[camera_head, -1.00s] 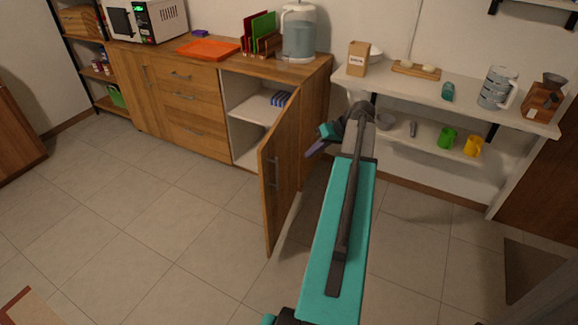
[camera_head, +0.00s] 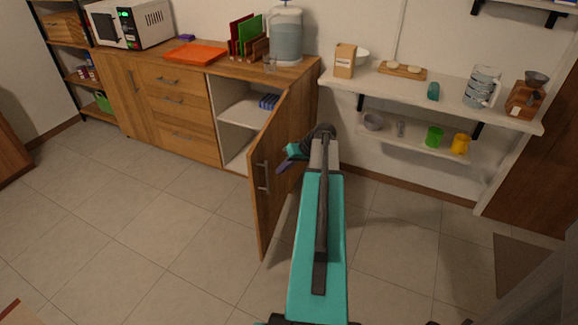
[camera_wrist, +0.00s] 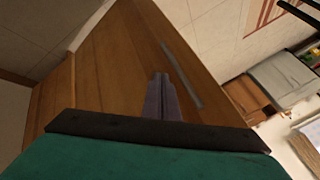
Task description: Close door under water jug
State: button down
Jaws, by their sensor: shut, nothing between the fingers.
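The wooden door (camera_head: 277,165) under the water jug (camera_head: 286,38) stands open, hinged at the cabinet's right end, its free edge toward me. Its outer face with a grey bar handle (camera_head: 265,176) faces my gripper. The jug stands on the countertop above. My gripper (camera_head: 284,167) is shut and empty, its fingers pointing at the outer face, right of the handle. In the wrist view the fingertips (camera_wrist: 161,78) are over the door face (camera_wrist: 115,70), left of the handle (camera_wrist: 182,73). I cannot tell whether they touch the door.
The open compartment (camera_head: 236,115) has a shelf with blue items (camera_head: 269,101). Drawers (camera_head: 182,115) lie to its left. A white wall shelf (camera_head: 440,90) with cups and jars is at the right. The tiled floor left of the door is clear.

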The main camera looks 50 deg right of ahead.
jog(key=shift+w+a, duration=0.35)
jog(key=shift+a, duration=0.25)
jog(key=shift+w+a, duration=0.3)
jog(key=shift+a, duration=0.25)
